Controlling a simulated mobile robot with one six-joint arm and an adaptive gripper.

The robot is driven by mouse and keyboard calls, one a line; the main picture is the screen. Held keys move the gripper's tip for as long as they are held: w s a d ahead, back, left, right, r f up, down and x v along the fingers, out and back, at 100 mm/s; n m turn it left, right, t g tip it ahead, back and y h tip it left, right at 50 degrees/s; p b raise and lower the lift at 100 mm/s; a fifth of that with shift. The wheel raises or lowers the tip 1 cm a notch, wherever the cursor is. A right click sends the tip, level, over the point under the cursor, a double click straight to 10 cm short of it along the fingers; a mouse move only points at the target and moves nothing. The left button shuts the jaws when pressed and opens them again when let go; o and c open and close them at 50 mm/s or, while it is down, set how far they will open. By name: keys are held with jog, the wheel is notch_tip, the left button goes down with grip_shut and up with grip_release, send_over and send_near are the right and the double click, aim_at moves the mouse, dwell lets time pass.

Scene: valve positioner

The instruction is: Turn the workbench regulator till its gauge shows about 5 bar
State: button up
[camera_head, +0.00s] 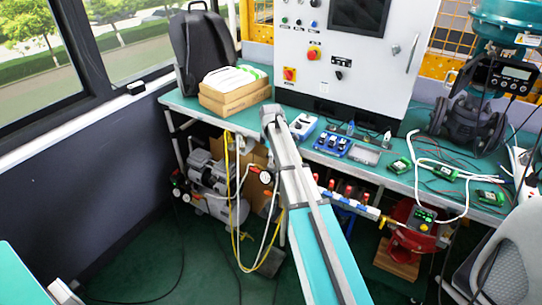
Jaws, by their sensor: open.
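A small regulator with a round white gauge (265,177) hangs just below the front edge of the workbench (240,120), left of the long grey and teal part of my body that crosses the middle of the view. The gauge is too small to read, and the knob cannot be made out clearly. I cannot make out my gripper or its fingers anywhere in this view.
A compressor (208,173) with hoses and cables stands under the bench. Red-handled valves (348,192) line the bench front at the right. A red device (412,238) and a grey chair (510,255) stand further right. Green floor (150,255) is open at the left, crossed by cables.

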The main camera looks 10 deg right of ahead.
jog(key=shift+r+p, duration=5.95)
jog(key=shift+r, duration=0.35)
jog(key=s+a+f+m+b, duration=0.1)
jog(key=s+f+m+b, duration=0.2)
jog(key=f+b, duration=0.9)
jog(key=s+a+f+m+b, duration=0.1)
jog(key=s+f+m+b, duration=0.2)
jog(key=s+f+b, duration=0.7)
jog(key=s+a+f+m+b, duration=0.1)
jog(key=s+f+m+b, duration=0.2)
jog(key=f+b, duration=1.1)
jog(key=shift+s+a+f+m+b, duration=0.3)
jog(key=shift+s+a+f+b, duration=0.1)
jog(key=shift+s, duration=1.35)
jog(key=shift+s, duration=0.1)
